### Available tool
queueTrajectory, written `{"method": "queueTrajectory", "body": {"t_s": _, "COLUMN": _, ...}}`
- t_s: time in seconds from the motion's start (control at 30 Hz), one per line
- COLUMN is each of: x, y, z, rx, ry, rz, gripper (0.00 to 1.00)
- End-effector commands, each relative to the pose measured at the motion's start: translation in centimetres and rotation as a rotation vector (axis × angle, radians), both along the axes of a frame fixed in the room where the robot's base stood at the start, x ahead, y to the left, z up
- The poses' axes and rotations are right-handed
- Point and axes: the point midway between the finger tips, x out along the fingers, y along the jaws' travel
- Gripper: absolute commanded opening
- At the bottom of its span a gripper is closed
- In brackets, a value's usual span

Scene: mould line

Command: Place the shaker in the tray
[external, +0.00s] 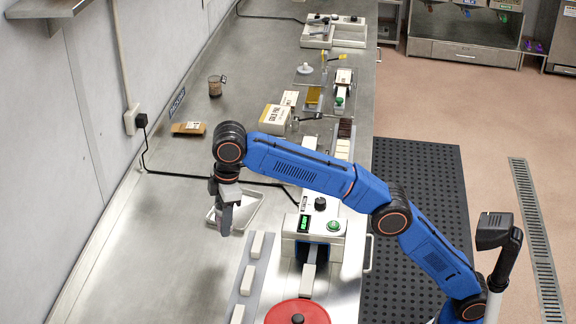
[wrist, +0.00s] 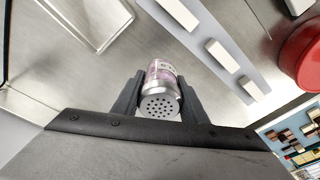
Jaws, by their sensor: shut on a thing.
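My gripper (wrist: 160,92) is shut on the shaker (wrist: 163,76), which has a perforated metal lid and a clear body with pinkish contents and a label. The lid faces the wrist camera, with one finger on each side. In the external view my gripper (external: 226,222) points down over the bench, in front of the shallow metal tray (external: 248,211); the shaker cannot be made out there. The tray also shows in the wrist view (wrist: 122,17) at the upper left, apart from the shaker. My gripper hides part of the tray in the external view.
A grey strip with white blocks (external: 247,279) lies right of my gripper. Beyond it stand a white machine with a green display (external: 305,224) and a red disc (external: 297,313). A black cable (external: 185,175) crosses behind the tray. Bench at the left is clear.

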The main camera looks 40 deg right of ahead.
Motion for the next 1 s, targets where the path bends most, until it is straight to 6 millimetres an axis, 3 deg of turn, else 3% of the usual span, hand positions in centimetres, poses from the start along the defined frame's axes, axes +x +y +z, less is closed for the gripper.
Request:
{"method": "queueTrajectory", "body": {"t_s": 0.3, "x": 8.0, "y": -8.3, "z": 0.5, "rx": 0.000, "ry": 0.000, "rz": -0.093, "gripper": 0.14}}
{"method": "queueTrajectory", "body": {"t_s": 0.5, "x": 11.2, "y": -12.4, "z": 0.6, "rx": 0.000, "ry": 0.000, "rz": -0.134, "gripper": 0.14}}
{"method": "queueTrajectory", "body": {"t_s": 0.67, "x": 12.2, "y": -13.8, "z": 0.3, "rx": -0.001, "ry": 0.000, "rz": -0.148, "gripper": 0.14}}
{"method": "queueTrajectory", "body": {"t_s": 1.0, "x": 12.1, "y": -13.8, "z": -4.2, "rx": -0.001, "ry": 0.001, "rz": -0.146, "gripper": 0.14}}
